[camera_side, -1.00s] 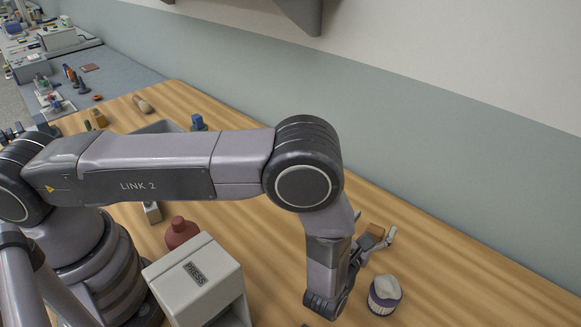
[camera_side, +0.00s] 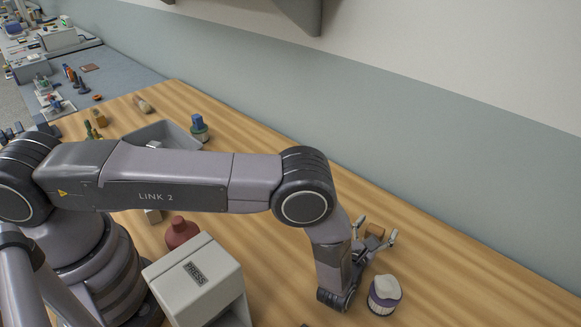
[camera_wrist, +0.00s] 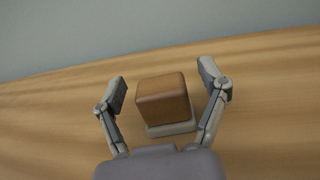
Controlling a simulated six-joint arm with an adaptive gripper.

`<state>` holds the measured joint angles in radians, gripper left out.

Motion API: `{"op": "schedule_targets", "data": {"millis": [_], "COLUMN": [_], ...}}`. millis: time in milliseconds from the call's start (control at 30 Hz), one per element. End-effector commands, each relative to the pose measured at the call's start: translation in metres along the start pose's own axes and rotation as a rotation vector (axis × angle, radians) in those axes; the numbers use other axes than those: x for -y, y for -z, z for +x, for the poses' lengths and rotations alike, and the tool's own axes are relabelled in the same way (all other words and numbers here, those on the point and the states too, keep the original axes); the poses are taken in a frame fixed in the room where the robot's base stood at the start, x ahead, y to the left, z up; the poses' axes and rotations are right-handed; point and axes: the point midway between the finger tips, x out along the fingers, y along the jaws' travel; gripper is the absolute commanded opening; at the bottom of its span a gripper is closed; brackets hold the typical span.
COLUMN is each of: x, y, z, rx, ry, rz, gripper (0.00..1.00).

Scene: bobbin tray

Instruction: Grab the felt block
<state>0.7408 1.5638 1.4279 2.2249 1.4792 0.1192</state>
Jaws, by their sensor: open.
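The felt block, a brown block (camera_wrist: 163,98) on a pale grey base layer, stands on the wooden table in the middle of the wrist view. In the side view its brown top (camera_side: 375,231) shows partly between my fingers. My gripper (camera_wrist: 164,80) is open, with one finger to the left of the block and one to the right. Gaps show between the block and both fingers in the wrist view. In the side view my gripper (camera_side: 377,228) is low over the table, and my wrist hides part of the block.
A white and purple round item (camera_side: 385,295) stands close to my wrist. A pale box marked PRESS (camera_side: 195,280) and a dark red bottle (camera_side: 181,233) are nearer my base. A grey tray (camera_side: 178,136) and a blue-topped container (camera_side: 199,130) are farther back. The table right of my gripper is clear.

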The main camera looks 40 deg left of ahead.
Motion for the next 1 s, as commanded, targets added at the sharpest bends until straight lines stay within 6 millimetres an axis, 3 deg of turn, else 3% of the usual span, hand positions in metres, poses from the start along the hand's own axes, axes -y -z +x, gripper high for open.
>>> {"op": "schedule_targets", "data": {"millis": [67,533,767,867,1000], "x": [0.000,0.000,0.000,0.001,0.001], "y": [0.000,0.000,-0.003,-0.013,-0.041], "z": [0.000,-0.001,0.000,0.000,0.000], "rx": [0.000,0.001,0.001,0.002,0.002], "ry": [0.000,0.000,0.000,0.000,0.000], "rz": [0.000,0.000,-0.001,-0.002,-0.003], "gripper": [0.74,0.14,0.14,0.14,0.14]}}
